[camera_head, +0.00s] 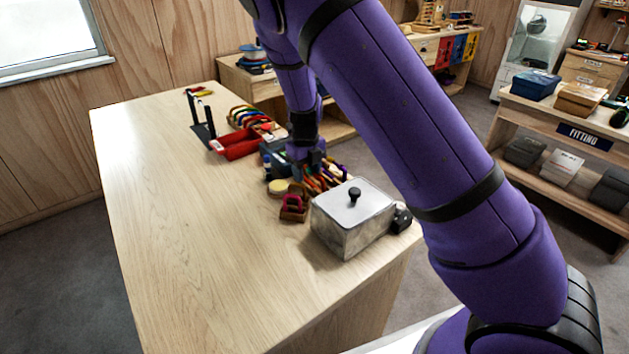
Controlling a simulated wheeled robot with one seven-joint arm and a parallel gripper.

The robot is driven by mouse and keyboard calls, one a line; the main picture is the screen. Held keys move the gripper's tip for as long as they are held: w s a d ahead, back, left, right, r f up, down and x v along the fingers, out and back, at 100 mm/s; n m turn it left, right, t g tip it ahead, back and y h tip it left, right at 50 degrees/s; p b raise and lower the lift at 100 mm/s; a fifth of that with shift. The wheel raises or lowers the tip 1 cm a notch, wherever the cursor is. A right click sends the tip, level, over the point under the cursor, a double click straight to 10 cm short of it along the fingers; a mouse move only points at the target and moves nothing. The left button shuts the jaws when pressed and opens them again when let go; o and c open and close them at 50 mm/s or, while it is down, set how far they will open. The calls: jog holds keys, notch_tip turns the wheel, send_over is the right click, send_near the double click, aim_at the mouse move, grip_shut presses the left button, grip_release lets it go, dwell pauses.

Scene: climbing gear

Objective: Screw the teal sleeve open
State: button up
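I cannot make out a teal sleeve in the head view; it is too small or hidden among the gear. My gripper (307,166) points down over the far right part of the table, close above a cluster of colourful climbing gear (318,181). Its fingers are small and dark against the gear. I cannot tell whether they are open or shut, or whether they touch anything.
A metal box with a knobbed lid (345,222) stands at the table's right edge, near the gear. A small wooden block with a dark red piece (293,208) is beside it. A red tray (238,146) and black stand (203,125) lie farther back. The wooden table's (170,230) left side is clear.

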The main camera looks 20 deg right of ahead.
jog(key=shift+r, duration=0.7)
jog(key=shift+w+d, duration=0.2)
jog(key=shift+d, duration=0.5)
jog(key=shift+f, duration=1.45)
jog(key=shift+s+a, duration=0.3)
jog(key=shift+a, duration=0.4)
